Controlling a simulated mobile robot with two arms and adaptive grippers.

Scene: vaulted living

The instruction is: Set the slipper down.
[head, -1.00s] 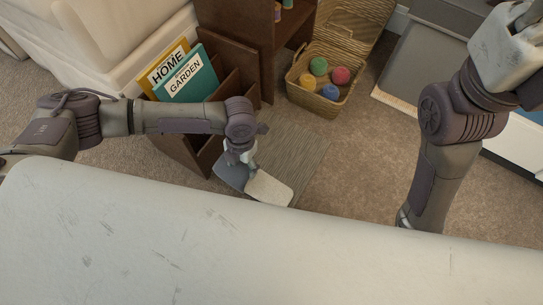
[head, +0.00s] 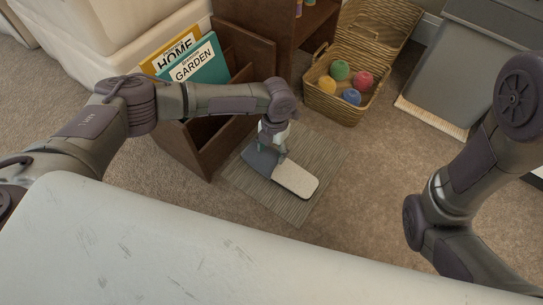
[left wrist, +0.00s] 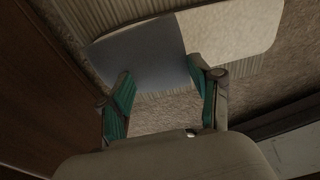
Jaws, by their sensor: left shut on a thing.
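The slipper (head: 296,180) has a blue-grey upper at one end and a long cream part at the other. It is over the striped grey-brown mat (head: 322,155) in the head view. I cannot tell whether it touches the mat. My left gripper (head: 271,147) is above the blue-grey end and shut on it. In the left wrist view the slipper (left wrist: 232,28) crosses the top, and the teal-padded fingers of my left gripper (left wrist: 160,70) stand on either side of its blue-grey part. My right arm shows at the right, but its gripper is out of sight.
A brown wooden rack (head: 235,152) with HOME and GARDEN magazines stands close left of the mat. A wicker basket (head: 337,107) with coloured balls is behind it. Carpet right of the mat is clear.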

